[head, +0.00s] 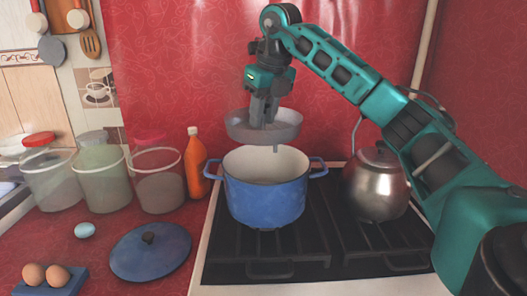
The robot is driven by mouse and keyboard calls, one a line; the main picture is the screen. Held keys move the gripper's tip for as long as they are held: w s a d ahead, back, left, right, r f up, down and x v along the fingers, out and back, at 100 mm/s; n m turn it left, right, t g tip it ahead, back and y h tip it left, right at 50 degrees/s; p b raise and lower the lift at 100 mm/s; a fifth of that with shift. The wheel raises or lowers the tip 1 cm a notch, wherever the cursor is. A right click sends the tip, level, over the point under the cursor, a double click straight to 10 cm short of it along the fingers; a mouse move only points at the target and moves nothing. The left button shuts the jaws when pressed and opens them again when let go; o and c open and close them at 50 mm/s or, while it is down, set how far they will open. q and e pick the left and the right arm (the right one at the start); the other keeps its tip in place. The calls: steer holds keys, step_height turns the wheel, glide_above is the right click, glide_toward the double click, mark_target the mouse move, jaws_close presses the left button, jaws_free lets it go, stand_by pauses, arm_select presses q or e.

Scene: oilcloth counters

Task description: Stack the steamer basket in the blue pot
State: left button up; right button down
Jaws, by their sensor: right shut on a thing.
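The blue pot (264,203) stands upright and open on the left side of the stove, its pale inside showing. The steamer basket (289,133) is a shallow grey metal bowl held above the pot, apart from its rim, with a thin leg hanging below. My right gripper (264,122) points down into the basket and is shut on it. The gripper's fingertips and the part they hold are hidden inside the basket. My left gripper is not in view.
A metal kettle (376,185) stands on the stove right of the pot. A blue lid (151,251), an orange bottle (196,163) and clear canisters (158,180) are on the red counter at left. Eggs sit on a blue holder (50,286) at front left.

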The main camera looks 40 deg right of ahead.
step_height(320, 180, down, 2)
steer(key=shift+f, duration=0.15)
step_height(320, 180, down, 4)
steer(key=shift+f+b, duration=0.2)
steer(key=shift+b, duration=0.3)
steer(key=shift+f, duration=0.4)
steer(key=c, duration=0.9)
jaws_free()
steer(key=shift+o, duration=0.2)
